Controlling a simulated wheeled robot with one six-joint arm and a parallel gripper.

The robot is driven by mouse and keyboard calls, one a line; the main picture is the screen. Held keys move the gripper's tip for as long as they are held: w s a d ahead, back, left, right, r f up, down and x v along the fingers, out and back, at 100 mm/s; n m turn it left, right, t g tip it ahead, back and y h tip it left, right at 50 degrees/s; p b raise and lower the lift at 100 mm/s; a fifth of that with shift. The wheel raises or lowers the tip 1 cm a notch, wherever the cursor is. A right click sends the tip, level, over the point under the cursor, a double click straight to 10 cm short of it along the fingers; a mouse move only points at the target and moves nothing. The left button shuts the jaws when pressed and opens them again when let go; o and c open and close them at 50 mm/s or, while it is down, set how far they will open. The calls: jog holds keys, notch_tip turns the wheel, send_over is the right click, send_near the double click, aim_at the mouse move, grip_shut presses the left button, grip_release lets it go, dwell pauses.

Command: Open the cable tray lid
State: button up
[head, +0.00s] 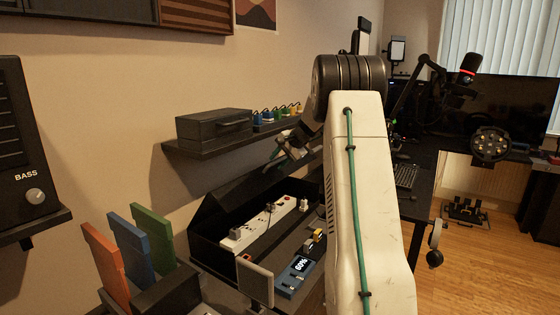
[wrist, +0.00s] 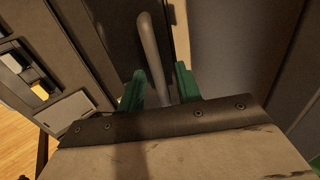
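The black cable tray (head: 212,252) stands on the desk below the wall shelf. Its dark lid (head: 232,192) is tilted up at the wall side, and a white power strip (head: 262,226) shows inside the tray. My gripper (wrist: 160,88) has green fingers, which stand apart with a grey bar handle (wrist: 150,48) running between them. The bar looks closer to the left finger; I cannot tell whether it touches. In the head view my arm hides part of the tray's far end, and the fingertips are hard to make out there.
A black case (head: 213,127) sits on the shelf (head: 205,146) just above the tray. A blue device with a lit display (head: 297,272) and a small grey panel (head: 256,284) are at the tray's front. Orange, blue and green upright pieces (head: 130,245) stand at the left.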

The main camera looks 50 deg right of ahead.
jog(key=shift+s+d, duration=0.1)
jog(key=a+v, duration=0.1)
jog(key=v, duration=0.6)
jog(key=shift+s+d+r, duration=0.2)
jog(key=shift+d+r, duration=0.1)
jog(key=shift+d, duration=0.2)
